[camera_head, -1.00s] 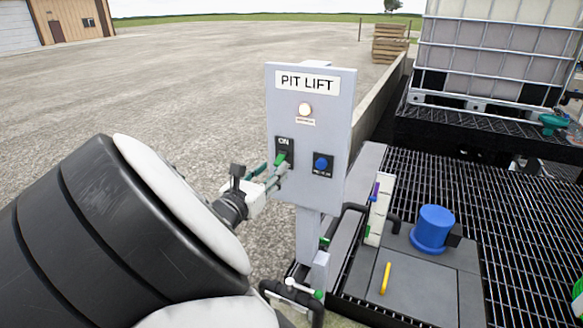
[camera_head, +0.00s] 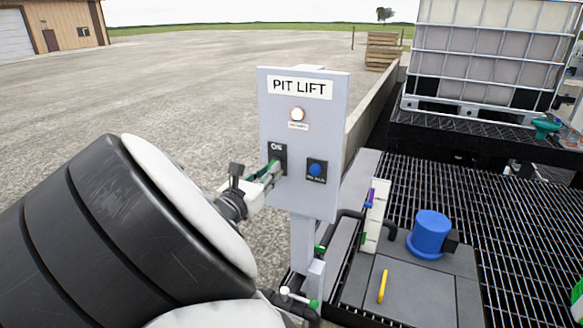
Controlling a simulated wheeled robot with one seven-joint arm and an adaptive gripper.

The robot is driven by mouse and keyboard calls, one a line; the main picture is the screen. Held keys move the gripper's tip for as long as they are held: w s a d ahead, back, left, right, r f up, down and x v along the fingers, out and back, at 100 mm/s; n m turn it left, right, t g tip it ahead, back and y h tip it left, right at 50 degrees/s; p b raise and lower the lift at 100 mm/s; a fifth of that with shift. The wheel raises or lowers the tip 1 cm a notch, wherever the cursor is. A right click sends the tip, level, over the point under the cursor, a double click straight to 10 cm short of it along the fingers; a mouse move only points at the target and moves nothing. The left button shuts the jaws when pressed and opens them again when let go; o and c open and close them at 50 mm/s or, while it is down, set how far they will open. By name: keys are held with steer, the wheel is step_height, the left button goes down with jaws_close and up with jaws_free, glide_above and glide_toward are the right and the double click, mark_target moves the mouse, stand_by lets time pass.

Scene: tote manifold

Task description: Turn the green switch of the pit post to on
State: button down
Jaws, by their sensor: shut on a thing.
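The pit post is a grey panel (camera_head: 336,130) labelled PIT LIFT on a grey stand. Its green switch (camera_head: 273,165) sits on a black plate (camera_head: 280,151) at the panel's lower left; the plate's small lettering is partly covered and hard to read. My gripper (camera_head: 270,173) reaches in from the left and is shut on the switch. The fingers hide most of the switch, so its exact angle cannot be told. A round pale lamp (camera_head: 297,114) sits above it, looking lit with a warm tint.
A metal grating (camera_head: 480,210) lies right of the post, with a grey lid (camera_head: 415,280), a blue cylinder (camera_head: 431,232) and a yellow handle (camera_head: 383,286). A caged white tank (camera_head: 485,60) stands behind. Open gravel (camera_head: 170,90) lies left.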

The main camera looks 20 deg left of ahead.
steer(key=r+g+p, duration=0.1)
steer(key=g, duration=0.1)
steer(key=r+g+p, duration=0.1)
steer(key=g+p, duration=0.1)
steer(key=g, duration=0.1)
steer(key=r+g+p, duration=0.1)
steer(key=g, duration=0.2)
steer(key=shift+w+r+y+p, duration=0.1)
steer(key=shift+w+y+p, duration=0.2)
steer(key=shift+w, duration=0.05)
steer(key=shift+w+r+g+b, duration=0.1)
steer(key=shift+r+g+b, duration=0.25)
steer(key=shift+g+b, duration=0.65)
steer(key=shift+g, duration=0.3)
steer(key=c, duration=1.5)
jaws_free()
